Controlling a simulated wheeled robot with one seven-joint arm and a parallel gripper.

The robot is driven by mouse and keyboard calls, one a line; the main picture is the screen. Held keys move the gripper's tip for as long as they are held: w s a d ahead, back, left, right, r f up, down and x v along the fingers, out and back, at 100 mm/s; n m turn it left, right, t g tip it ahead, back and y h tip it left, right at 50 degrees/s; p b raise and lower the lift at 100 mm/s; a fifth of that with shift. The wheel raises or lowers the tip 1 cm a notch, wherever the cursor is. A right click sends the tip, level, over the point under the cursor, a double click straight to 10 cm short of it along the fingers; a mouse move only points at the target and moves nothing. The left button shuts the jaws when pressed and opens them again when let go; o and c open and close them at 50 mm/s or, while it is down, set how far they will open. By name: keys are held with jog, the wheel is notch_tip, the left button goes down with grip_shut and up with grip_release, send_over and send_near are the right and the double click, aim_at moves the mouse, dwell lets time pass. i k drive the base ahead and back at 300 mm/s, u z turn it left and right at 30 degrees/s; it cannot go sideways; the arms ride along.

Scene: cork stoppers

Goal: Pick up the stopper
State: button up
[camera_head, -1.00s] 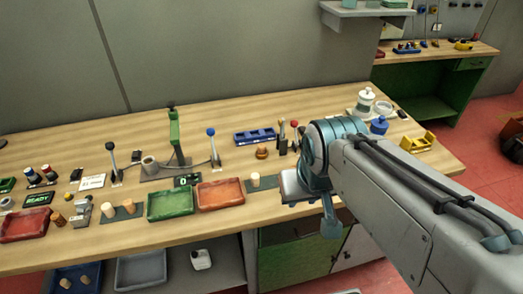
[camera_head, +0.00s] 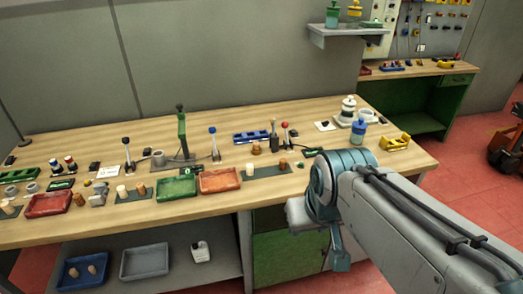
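Several cork stoppers show in the head view. A pale stopper (camera_head: 250,170) and a browner stopper (camera_head: 283,164) stand on a dark mat (camera_head: 267,171) right of the orange tray (camera_head: 219,181). Two more, a pale stopper (camera_head: 122,192) and a brown stopper (camera_head: 141,188), stand on another dark mat left of the green tray (camera_head: 177,188). Two lie in a blue bin (camera_head: 82,285) under the bench. Which stopper is meant is not shown. My arm reaches in from the right, its teal joint in front of the bench edge. My gripper's fingers are not visible.
The wooden bench (camera_head: 215,210) also holds a red tray (camera_head: 47,205), upright levers, a blue rack (camera_head: 251,137), a blue-capped bottle (camera_head: 358,130) and a yellow holder (camera_head: 395,143). A grey bin (camera_head: 145,262) and a white container (camera_head: 199,251) sit below.

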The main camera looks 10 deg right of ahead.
aim_at(256, 145)
jog(key=z, duration=0.2)
jog(key=i, duration=1.2)
jog(key=u, duration=0.4)
